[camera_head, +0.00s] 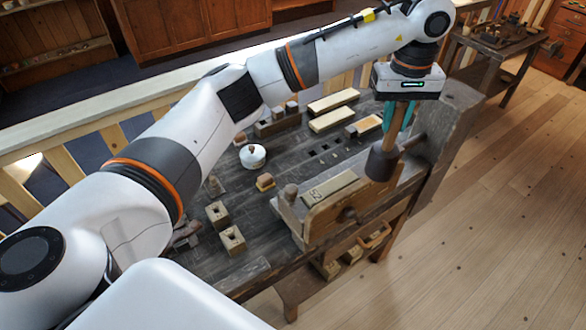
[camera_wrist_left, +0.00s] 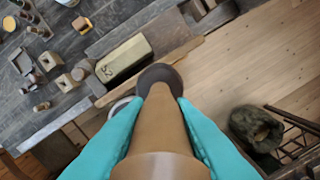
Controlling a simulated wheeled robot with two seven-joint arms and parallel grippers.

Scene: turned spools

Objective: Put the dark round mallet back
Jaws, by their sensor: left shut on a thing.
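The mallet has a dark round head (camera_head: 382,161) and a light brown wooden handle (camera_head: 393,130). My left gripper (camera_head: 399,116) has its teal fingers shut on the handle, with the head hanging below, at the right end of the workbench (camera_head: 262,268) in the head view. In the left wrist view the handle (camera_wrist_left: 157,125) runs between the teal fingers to the dark head (camera_wrist_left: 159,74), next to a pale block marked 52 (camera_wrist_left: 124,59). Whether the head touches the vise is unclear. My right gripper is out of view.
A wooden vise (camera_head: 325,222) is at the bench's front. A white round pot (camera_head: 253,156), square blocks with holes (camera_head: 232,239) and long pale blocks (camera_head: 334,118) stand on the bench top. Bare plank floor (camera_head: 500,220) lies to the right.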

